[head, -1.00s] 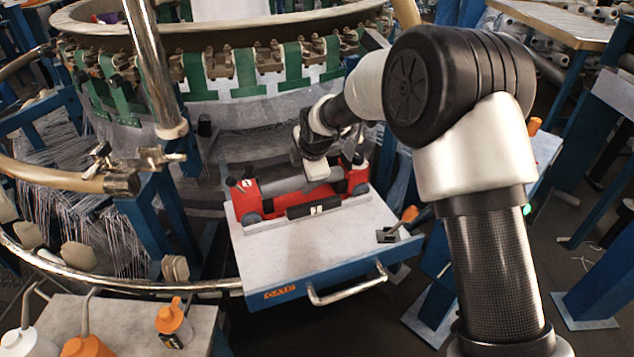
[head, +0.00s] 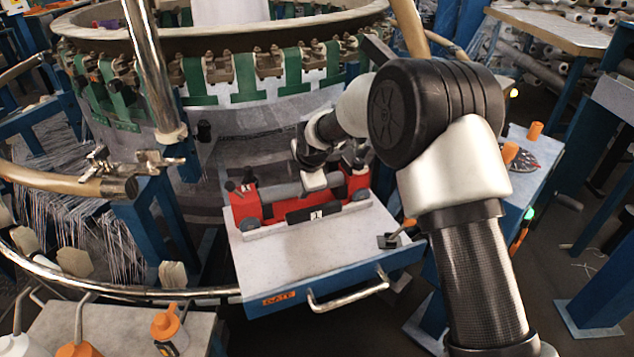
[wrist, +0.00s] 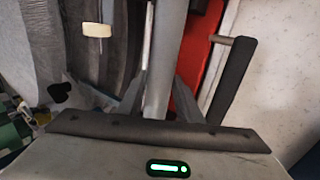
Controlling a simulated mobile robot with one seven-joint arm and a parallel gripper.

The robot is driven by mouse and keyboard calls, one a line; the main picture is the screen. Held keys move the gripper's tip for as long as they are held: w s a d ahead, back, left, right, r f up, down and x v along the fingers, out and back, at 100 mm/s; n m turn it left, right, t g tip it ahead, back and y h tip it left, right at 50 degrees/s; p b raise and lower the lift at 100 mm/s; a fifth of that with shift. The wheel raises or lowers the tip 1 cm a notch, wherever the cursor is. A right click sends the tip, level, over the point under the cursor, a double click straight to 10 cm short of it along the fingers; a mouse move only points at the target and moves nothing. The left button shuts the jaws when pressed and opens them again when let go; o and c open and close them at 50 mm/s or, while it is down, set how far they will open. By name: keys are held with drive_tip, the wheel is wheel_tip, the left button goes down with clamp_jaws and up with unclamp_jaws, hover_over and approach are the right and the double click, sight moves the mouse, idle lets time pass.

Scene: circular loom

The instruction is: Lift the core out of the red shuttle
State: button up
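The red shuttle (head: 247,206) lies on a pale tray top in the head view, with black fittings at its ends. Its grey cylindrical core (head: 285,191) lies lengthwise in it. My gripper (head: 314,183) is over the core, right of its middle. In the wrist view the core (wrist: 165,50) runs between the two fingers of my gripper (wrist: 162,90), with the red shuttle body (wrist: 196,60) to its right. The fingers look open, one on each side of the core. Whether the tips touch it is hard to see.
The tray (head: 330,255) has a blue front and a metal handle (head: 348,292). An orange-handled tool (head: 397,235) lies at its right. The circular loom (head: 225,75) rises close behind.

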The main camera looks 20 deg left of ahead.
clamp_jaws()
drive_tip(key=shift+r, duration=0.15)
drive_tip(key=shift+r+p, duration=0.35)
drive_tip(key=shift+r, duration=0.3)
wheel_tip(320, 180, up, 10)
drive_tip(key=p, duration=0.6)
drive_tip(key=shift+r+p, duration=0.2)
drive_tip(key=shift+p, duration=0.2)
